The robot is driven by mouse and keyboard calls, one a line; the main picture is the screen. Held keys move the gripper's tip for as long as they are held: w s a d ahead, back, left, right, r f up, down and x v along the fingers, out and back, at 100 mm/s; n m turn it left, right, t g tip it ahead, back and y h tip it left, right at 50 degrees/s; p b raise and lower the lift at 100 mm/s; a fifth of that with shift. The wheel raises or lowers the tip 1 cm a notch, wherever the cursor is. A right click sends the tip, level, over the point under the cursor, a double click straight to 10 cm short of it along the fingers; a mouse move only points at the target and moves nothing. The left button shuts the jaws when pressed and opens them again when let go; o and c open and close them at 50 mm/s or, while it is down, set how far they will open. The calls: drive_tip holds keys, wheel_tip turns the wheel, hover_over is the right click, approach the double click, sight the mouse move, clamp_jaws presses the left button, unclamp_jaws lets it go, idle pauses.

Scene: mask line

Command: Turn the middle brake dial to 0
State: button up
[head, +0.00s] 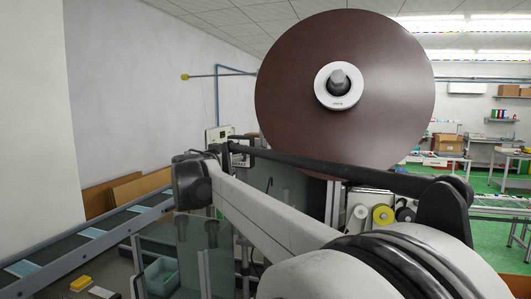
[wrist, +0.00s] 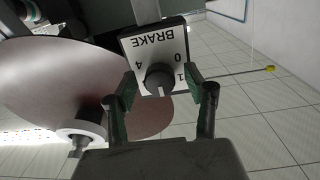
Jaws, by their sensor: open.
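In the wrist view, a white plate (wrist: 150,48) marked BRAKE appears upside down, with the digits 4, 0 and 1 readable. A dark round dial (wrist: 158,78) sits on it, with a light mark on its lower side; I cannot tell which digit that mark meets. My gripper (wrist: 161,88) is open, one finger on each side of the dial. The fingers look apart from the knob, but contact is hard to judge. In the head view, light panels (head: 218,138) stand beyond my arm; the dial and fingers cannot be made out there.
A large brown roll (head: 300,70) on a white hub stands close beside the panels; it also fills the left of the wrist view (wrist: 50,80). A conveyor (head: 75,245) with blue masks runs along the left. A yellow-tipped rod (head: 200,76) sticks out above the panels.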

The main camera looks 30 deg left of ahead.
drive_tip(key=shift+s, duration=0.1)
drive_tip(key=shift+c, duration=0.4)
drive_tip(key=c, duration=1.1)
drive_tip(key=shift+o, duration=0.2)
